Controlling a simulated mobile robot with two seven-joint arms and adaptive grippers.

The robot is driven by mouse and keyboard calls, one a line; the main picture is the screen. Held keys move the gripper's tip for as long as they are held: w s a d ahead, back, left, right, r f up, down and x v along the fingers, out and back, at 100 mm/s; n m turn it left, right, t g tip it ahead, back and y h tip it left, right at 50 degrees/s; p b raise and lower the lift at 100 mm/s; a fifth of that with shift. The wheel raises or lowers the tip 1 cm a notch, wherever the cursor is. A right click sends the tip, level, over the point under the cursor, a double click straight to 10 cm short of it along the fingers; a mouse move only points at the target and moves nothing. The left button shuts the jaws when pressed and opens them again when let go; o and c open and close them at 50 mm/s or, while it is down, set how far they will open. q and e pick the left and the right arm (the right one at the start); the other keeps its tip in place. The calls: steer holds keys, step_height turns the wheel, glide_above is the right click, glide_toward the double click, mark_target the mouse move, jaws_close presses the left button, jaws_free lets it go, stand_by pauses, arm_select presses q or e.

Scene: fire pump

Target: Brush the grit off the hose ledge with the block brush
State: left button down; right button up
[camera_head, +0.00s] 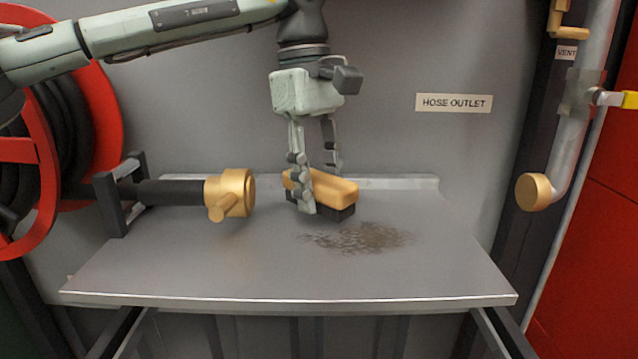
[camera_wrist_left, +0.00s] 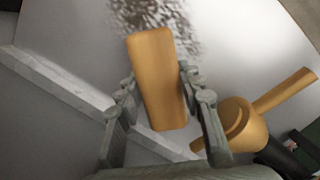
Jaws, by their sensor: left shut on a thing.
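The block brush (camera_head: 335,189) has an orange-tan block back and dark bristles, and it is at the back middle of the hose ledge (camera_head: 200,271). My left gripper (camera_head: 320,190) points down and is shut on the brush across its narrow width. In the left wrist view the brush (camera_wrist_left: 157,78) lies between the fingers of my left gripper (camera_wrist_left: 160,98). The grit (camera_head: 360,238) is a dark speckled patch on the ledge, just in front and to the right of the brush. The grit also shows past the brush's far end in the left wrist view (camera_wrist_left: 150,14). Bristle contact with the ledge is unclear.
A brass hose nozzle (camera_head: 231,194) on a black hose rests in a dark bracket (camera_head: 121,194) at the ledge's left. A red hose reel (camera_head: 95,120) stands further left. A raised lip runs along the back. The ledge's front and right are bare. A pipe with a brass cap (camera_head: 534,192) hangs right.

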arm_select(q)
steer(key=shift+f+b, duration=0.45)
steer(key=shift+f, duration=0.5)
